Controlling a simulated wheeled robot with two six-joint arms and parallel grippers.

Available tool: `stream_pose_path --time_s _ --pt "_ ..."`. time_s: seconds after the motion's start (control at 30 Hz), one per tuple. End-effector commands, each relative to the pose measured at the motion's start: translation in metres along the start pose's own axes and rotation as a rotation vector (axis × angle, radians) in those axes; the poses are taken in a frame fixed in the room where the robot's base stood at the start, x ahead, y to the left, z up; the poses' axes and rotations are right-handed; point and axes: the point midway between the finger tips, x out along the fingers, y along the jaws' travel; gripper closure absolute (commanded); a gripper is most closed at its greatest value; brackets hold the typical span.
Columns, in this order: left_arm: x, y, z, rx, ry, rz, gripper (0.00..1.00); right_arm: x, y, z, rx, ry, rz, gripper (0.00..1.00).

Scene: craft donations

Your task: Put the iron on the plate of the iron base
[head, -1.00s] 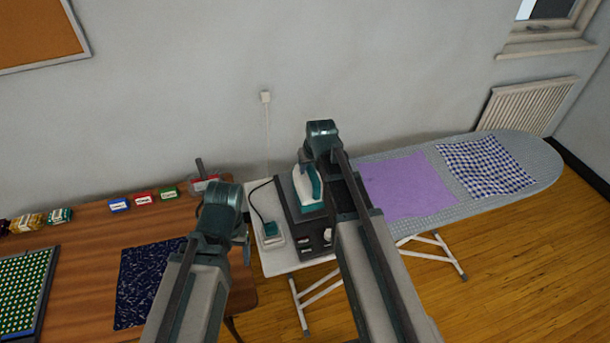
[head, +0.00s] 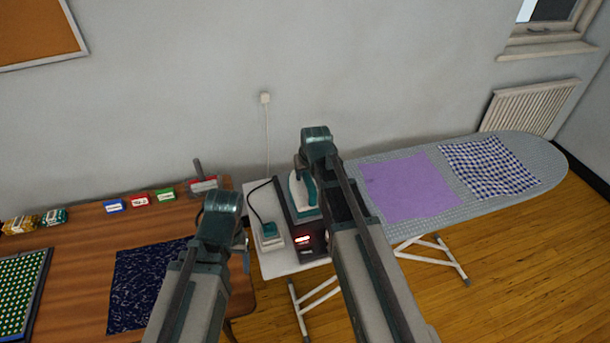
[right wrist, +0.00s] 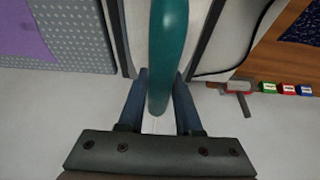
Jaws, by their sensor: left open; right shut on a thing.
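The white and teal iron (head: 300,195) is on or just over the plate of the dark iron base (head: 284,208); my right arm hides part of both, so I cannot tell full contact. A red display glows on the front of the base. My right gripper (head: 312,160) is shut on the iron's teal handle, which lies between its two fingers (right wrist: 160,90) in the right wrist view; the handle (right wrist: 168,45) runs up the picture. My left gripper (head: 240,243) is open and empty, left of the base, near the table's right edge.
The ironing board (head: 525,150) holds a purple cloth (head: 408,187) and a checked cloth (head: 488,166). A teal-topped block (head: 269,232) with a black cord stands left of the base. The wooden table (head: 75,262) at left carries small boxes and a dark patterned cloth (head: 140,285).

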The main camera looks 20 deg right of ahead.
Motion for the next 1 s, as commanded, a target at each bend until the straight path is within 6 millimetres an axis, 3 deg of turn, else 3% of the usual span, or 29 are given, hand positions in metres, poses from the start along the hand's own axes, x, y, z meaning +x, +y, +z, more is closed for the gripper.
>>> stream_pose_path --time_s 0.07,0.1,0.23,0.67,1.0 --pt "0.003 0.000 0.000 0.000 0.000 0.000 0.27 0.003 0.000 0.001 0.000 0.002 0.000 1.00" --pt "0.002 0.000 0.000 0.000 0.000 0.000 0.27 0.002 0.000 0.001 0.000 0.000 0.000 0.59" --pt "0.002 0.000 0.000 0.000 0.000 0.000 0.27 0.002 0.000 0.001 0.000 0.000 0.000 0.37" --pt "-0.002 0.000 0.000 0.000 0.000 0.000 0.27 -0.002 0.000 -0.001 0.000 0.000 0.000 0.37" --pt "-0.035 -0.003 0.002 0.001 0.000 0.000 0.27 -0.038 0.000 -0.002 0.000 0.000 0.000 0.37"
